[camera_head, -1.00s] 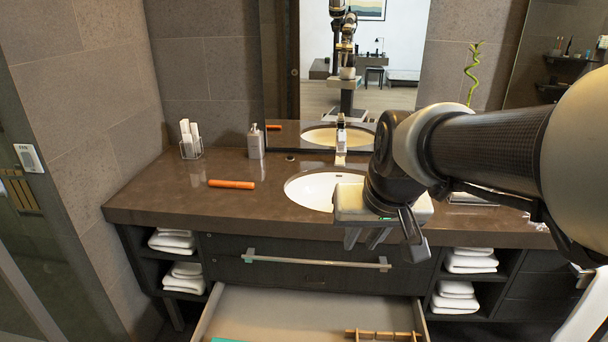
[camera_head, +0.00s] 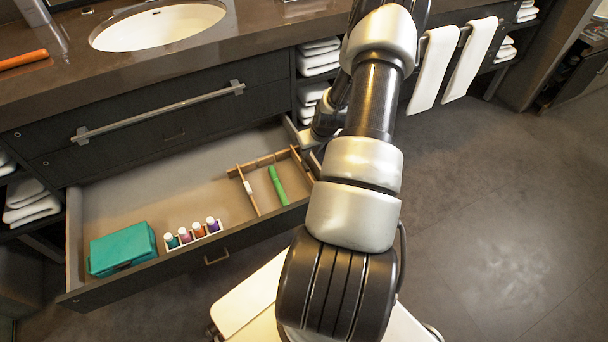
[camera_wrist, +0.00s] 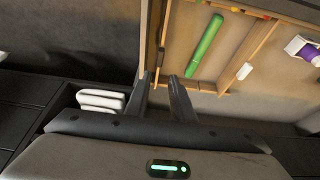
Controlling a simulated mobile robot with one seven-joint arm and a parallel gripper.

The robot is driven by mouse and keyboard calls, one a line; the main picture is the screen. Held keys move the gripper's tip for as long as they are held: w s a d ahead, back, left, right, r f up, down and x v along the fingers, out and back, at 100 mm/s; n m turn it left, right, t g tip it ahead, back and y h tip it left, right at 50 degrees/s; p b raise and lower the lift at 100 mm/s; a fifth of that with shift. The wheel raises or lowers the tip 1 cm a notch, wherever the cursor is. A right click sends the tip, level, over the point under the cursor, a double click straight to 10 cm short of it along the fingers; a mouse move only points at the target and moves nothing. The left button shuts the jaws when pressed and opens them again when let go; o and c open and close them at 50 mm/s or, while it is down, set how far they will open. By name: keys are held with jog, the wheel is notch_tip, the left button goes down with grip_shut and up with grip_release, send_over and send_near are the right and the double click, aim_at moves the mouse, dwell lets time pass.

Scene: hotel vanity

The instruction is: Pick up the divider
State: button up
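The divider (camera_head: 246,190) is a light wooden frame in the right end of the open drawer (camera_head: 165,200). A green pen-like item (camera_head: 277,185) lies inside it, with a small white item near its left wall. In the wrist view the divider (camera_wrist: 249,58) and the green item (camera_wrist: 205,48) are close ahead. My gripper (camera_wrist: 160,77) is open, its fingertips apart at the divider's near-left corner. One wooden wall appears to run between or just beyond the fingertips; contact cannot be told.
A teal box (camera_head: 122,247) and a small rack of several colored bottles (camera_head: 193,233) stand at the drawer's front. The counter with a sink (camera_head: 157,25) overhangs behind. Folded towels (camera_head: 318,58) fill side shelves. Middle of the drawer is clear.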

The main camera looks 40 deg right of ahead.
aim_at(303, 175)
jog(key=b+x, duration=0.5)
jog(key=x, duration=1.2)
jog(key=shift+f+b, duration=0.35)
jog(key=shift+f, duration=0.05)
grip_shut()
